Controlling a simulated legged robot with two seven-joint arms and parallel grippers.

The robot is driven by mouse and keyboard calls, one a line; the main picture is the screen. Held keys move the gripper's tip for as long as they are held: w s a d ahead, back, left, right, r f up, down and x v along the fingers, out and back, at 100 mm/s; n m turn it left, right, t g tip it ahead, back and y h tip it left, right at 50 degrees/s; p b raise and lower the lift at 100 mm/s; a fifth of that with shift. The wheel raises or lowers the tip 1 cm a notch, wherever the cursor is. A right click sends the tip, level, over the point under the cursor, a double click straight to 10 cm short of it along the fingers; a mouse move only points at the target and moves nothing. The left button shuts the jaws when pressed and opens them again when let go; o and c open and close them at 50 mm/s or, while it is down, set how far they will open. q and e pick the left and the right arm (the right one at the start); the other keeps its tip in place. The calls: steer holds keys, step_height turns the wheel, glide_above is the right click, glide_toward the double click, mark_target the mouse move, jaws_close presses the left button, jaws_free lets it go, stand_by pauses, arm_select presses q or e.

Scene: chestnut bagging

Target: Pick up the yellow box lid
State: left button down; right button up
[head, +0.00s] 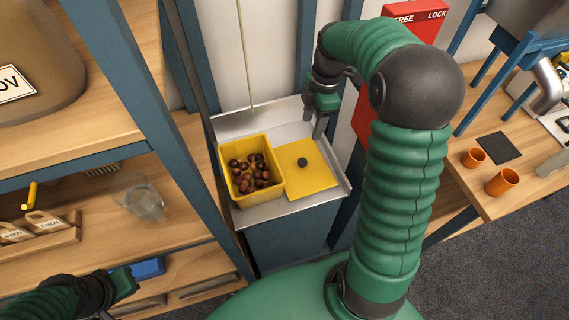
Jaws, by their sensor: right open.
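The yellow box lid (300,177) lies flat on the metal tray, with a dark round knob (302,162) near its middle. The yellow box (238,197) stands open just left of the lid and holds several brown chestnuts (253,172). My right gripper (318,128) is open, with its fingers pointing down above the back edge of the lid, a little behind and right of the knob. I see nothing between its fingers. My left gripper (128,282) is at the bottom left, far from the lid, and its jaws are too small to read.
The metal tray (270,211) has a raised rim around box and lid. Blue posts (130,70) stand left of it. A glass jar (142,200) sits on the left wooden shelf. Orange cups (501,183) stand on the right table. A red panel (412,22) is behind my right arm.

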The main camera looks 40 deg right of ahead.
mark_target(302, 161)
steer(key=f, duration=0.5)
steer(key=a+f, duration=0.1)
steer(key=f, duration=0.5)
steer(key=a+f, duration=0.1)
steer(key=f, duration=0.4)
steer(key=shift+w+f+b, duration=0.25)
steer(key=shift+b, duration=0.15)
jaws_close()
